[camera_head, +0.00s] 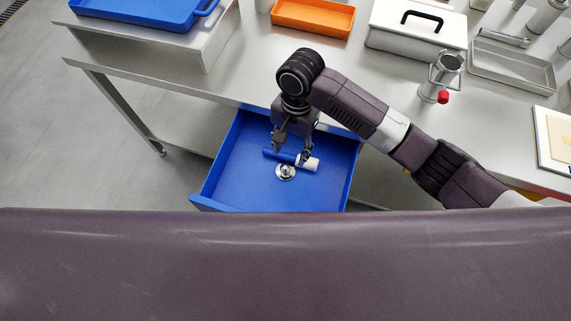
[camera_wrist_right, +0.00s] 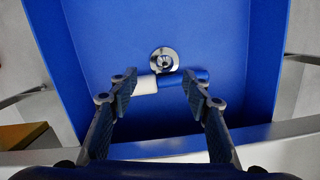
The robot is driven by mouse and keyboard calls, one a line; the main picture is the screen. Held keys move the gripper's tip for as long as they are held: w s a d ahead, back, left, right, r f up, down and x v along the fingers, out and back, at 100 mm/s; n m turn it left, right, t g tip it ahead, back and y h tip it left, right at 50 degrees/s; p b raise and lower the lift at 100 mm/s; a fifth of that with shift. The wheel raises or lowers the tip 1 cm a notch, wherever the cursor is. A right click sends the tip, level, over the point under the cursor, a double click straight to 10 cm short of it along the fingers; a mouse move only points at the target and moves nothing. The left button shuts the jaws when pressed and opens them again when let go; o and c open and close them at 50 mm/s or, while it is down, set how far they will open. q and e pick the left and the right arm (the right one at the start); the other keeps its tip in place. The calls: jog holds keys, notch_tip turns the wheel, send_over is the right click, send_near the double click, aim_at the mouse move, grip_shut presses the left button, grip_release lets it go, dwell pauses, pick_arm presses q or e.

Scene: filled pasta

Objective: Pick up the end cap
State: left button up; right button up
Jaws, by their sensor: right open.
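The end cap, a round silver metal disc with a raised middle (camera_head: 286,172), lies on the floor of the open blue drawer (camera_head: 240,185). It also shows in the right wrist view (camera_wrist_right: 164,60), just beyond my fingertips. A cylinder with a blue half (camera_wrist_right: 184,77) and a white half (camera_head: 309,163) lies close beside the cap. My right gripper (camera_head: 292,152) is open and points down into the drawer, with its fingers spread over the cylinder. I cannot tell whether the fingertips touch the cylinder. My left gripper is in neither view.
The drawer's walls surround the gripper; most of its floor is bare. The steel table (camera_head: 240,80) above holds a blue tray (camera_head: 140,10), an orange tray (camera_head: 312,17), a white box with a black handle (camera_head: 415,30), a metal vessel with a red knob (camera_head: 440,78) and a steel tray (camera_head: 510,66).

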aim_at(286, 167)
jog(key=f, duration=0.6)
jog(key=a+f, duration=0.1)
jog(key=f, duration=0.2)
jog(key=shift+a+f+b, duration=0.1)
jog(key=shift+b, duration=0.3)
jog(key=shift+c, duration=0.6)
grip_shut()
